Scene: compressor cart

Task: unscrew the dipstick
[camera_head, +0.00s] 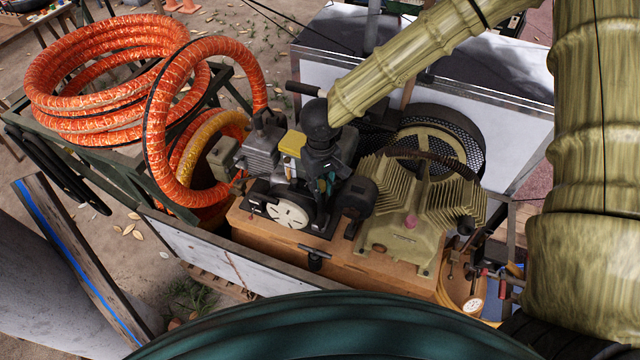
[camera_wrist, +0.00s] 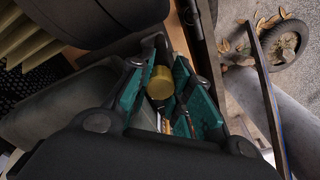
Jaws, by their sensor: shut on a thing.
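My gripper (camera_head: 325,183) reaches down among the machinery on the compressor cart, beside the finned tan compressor block. In the wrist view its teal-padded fingers (camera_wrist: 157,98) are shut around a round, dull-yellow cap (camera_wrist: 160,82), which looks like the dipstick's head. The cap sits between the pads near the fingertips.
The finned compressor (camera_head: 405,215) with its caged wheel (camera_head: 440,140) stands close to the right. A grey engine with a yellow block (camera_head: 292,143) is to the left. Orange hose coils (camera_head: 100,80) lie farther left. A black T-handle (camera_head: 313,255) stands in front, near a metal side panel (camera_head: 225,262).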

